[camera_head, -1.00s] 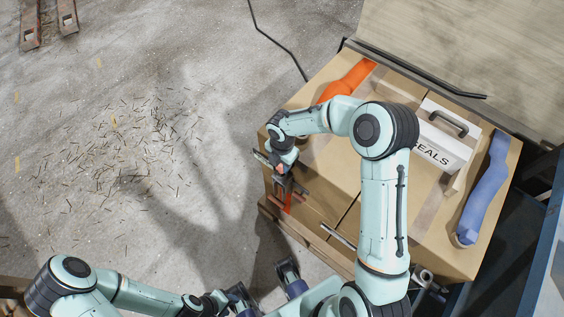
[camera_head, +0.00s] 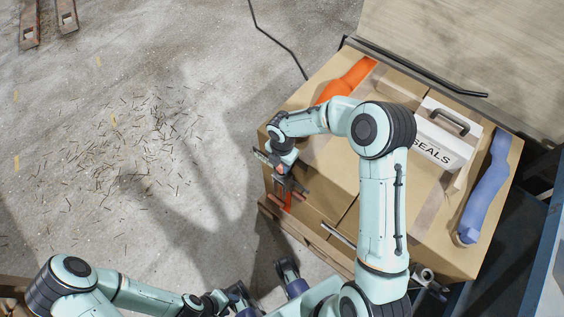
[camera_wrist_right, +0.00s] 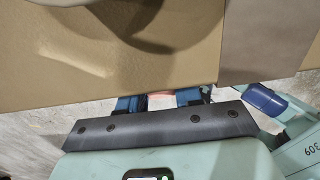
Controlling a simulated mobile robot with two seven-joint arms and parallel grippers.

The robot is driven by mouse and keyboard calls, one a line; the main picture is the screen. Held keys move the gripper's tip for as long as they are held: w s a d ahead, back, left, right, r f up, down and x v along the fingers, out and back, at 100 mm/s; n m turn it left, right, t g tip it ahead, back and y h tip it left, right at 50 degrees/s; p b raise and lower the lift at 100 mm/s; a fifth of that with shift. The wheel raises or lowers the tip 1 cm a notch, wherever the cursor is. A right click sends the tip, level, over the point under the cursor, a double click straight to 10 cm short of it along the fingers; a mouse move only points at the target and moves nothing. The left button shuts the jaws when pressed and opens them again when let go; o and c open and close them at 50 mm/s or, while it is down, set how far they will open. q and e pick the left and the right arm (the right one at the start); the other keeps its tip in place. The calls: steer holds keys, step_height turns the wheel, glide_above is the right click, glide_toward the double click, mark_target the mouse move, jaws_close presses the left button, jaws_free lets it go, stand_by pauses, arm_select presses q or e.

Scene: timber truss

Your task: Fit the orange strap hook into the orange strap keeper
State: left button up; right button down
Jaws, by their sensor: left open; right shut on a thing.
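An orange strap (camera_head: 348,80) lies across the far left part of the cardboard box top. A lower orange piece (camera_head: 287,201) shows on the box's near side, just below my right gripper (camera_head: 289,187). That gripper is shut at the box's upper near edge. In the right wrist view, a small patch of orange (camera_wrist_right: 160,98) shows between its blue fingers, mostly hidden behind the gripper body. I cannot tell hook from keeper, or whether they touch. My left gripper (camera_head: 266,283) is open and empty, low in front of the box, with its fingers apart.
The cardboard box (camera_head: 330,190) carries a white case marked SEALS (camera_head: 447,140) and a blue strap (camera_head: 485,190) at right. A wooden pallet edge (camera_head: 300,232) runs below the box. A black bar (camera_head: 420,70) lies along its back. Open concrete floor is at left.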

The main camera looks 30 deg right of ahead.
steer(key=shift+f+b, duration=0.5)
steer(key=shift+f, duration=0.45)
steer(key=c, duration=0.7)
jaws_free()
steer(key=shift+r, duration=0.35)
step_height(320, 180, up, 13)
steer(key=p, duration=0.2)
steer(key=shift+f, duration=0.15)
